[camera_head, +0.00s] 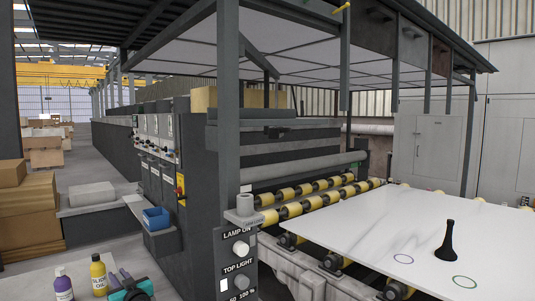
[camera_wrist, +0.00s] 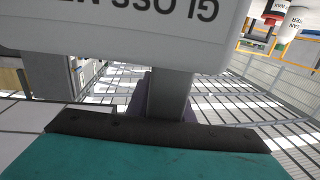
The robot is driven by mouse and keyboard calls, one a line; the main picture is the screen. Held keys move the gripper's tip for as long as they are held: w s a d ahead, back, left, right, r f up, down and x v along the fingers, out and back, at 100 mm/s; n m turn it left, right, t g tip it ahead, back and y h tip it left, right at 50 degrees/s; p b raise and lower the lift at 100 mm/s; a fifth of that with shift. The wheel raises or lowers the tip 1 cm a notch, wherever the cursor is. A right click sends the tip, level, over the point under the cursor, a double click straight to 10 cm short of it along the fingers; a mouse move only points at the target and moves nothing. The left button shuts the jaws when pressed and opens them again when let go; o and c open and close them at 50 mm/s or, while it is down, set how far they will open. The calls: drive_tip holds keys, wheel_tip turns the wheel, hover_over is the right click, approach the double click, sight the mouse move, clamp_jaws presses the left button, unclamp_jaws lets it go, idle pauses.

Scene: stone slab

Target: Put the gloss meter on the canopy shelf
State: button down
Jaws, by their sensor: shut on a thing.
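The gloss meter (camera_wrist: 120,25) fills the top of the wrist view as a pale grey housing with upside-down dark lettering, partly cut off. My gripper (camera_wrist: 168,95) shows in the wrist view as a grey finger against the housing, shut on it; its other finger is not clear. A teal part with a black edge (camera_wrist: 150,150) fills the bottom of the wrist view. In the head view a teal and black thing (camera_head: 132,290) shows at the bottom edge. The canopy (camera_head: 300,55) spans the machine. A small grey ledge (camera_head: 240,217) sits on its near post; I cannot tell if this is the shelf.
A blue bin (camera_head: 156,219) hangs by the control panels. A white slab (camera_head: 420,230) lies on yellow rollers, with a black cone-shaped thing (camera_head: 447,243) on it. Cardboard boxes (camera_head: 25,215) stand at far left.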

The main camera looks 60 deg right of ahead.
drive_tip(key=d+r+m+g+h+p, duration=0.1)
drive_tip(key=d+r+m+g+h, duration=0.5)
drive_tip(key=d+r+h, duration=0.7)
drive_tip(key=s+d+r+m+g+h+p, duration=0.1)
drive_tip(key=s+d+r+m+g, duration=0.25)
drive_tip(key=d+r, duration=0.2)
drive_tip(key=s+d+r+m+g+p, duration=0.1)
drive_tip(key=s+d+r+m+g, duration=0.25)
drive_tip(key=r, duration=0.35)
drive_tip(key=s+a+r+m+g+p, duration=0.1)
drive_tip(key=s+r, duration=0.4)
drive_tip(key=r, duration=0.8)
drive_tip(key=s+a+r+m+g+p, duration=0.1)
drive_tip(key=s+r+m+g+p, duration=0.2)
drive_tip(key=r, duration=1.1)
drive_tip(key=s+a+r+m+g+p, duration=0.2)
drive_tip(key=s+r+g, duration=0.4)
drive_tip(key=r, duration=0.8)
drive_tip(key=s, duration=0.3)
drive_tip(key=shift+r, duration=0.25)
drive_tip(key=shift+d, duration=0.1)
drive_tip(key=p+x, duration=0.6)
drive_tip(key=x, duration=1)
drive_tip(key=shift+s+d+f, duration=0.15)
drive_tip(key=shift+s+d, duration=0.1)
drive_tip(key=shift+d, duration=0.05)
